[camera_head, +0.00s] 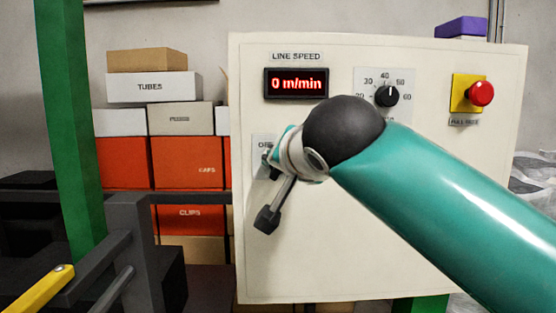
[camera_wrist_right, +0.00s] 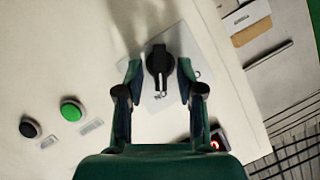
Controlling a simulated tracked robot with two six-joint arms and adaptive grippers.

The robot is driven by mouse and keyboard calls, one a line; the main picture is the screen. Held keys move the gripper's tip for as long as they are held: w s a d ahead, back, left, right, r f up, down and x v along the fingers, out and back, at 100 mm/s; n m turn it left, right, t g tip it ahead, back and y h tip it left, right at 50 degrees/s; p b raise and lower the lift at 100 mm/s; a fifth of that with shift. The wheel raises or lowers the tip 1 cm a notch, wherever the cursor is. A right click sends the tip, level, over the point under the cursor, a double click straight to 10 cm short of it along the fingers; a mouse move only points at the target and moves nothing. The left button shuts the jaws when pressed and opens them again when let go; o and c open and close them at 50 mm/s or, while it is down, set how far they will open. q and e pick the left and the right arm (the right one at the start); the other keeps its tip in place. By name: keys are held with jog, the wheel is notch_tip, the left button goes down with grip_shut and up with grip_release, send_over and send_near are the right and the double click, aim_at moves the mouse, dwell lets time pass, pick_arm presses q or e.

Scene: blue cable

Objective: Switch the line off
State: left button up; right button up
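The right wrist view shows a black rotary switch handle (camera_wrist_right: 160,62) on a grey plate (camera_wrist_right: 203,45) on the pale panel. My right gripper (camera_wrist_right: 160,75) is open, with one finger on each side of the handle and a visible gap to each. In the head view my right arm reaches across the panel (camera_head: 370,240), and my right gripper (camera_head: 270,156) is at the plate marked "OF..." (camera_head: 262,142). The wrist hides most of that plate and the handle. The line speed display (camera_head: 296,83) reads 0 m/min. My left gripper is out of view.
A black speed knob (camera_head: 387,96) and a red mushroom button (camera_head: 480,93) on a yellow plate sit on the panel's right. The right wrist view shows a green button (camera_wrist_right: 70,110) and a black one (camera_wrist_right: 29,128). Boxes (camera_head: 180,160) are stacked left of the panel.

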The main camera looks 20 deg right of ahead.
jog(key=shift+w+f, duration=0.15)
jog(key=shift+w, duration=0.35)
grip_shut()
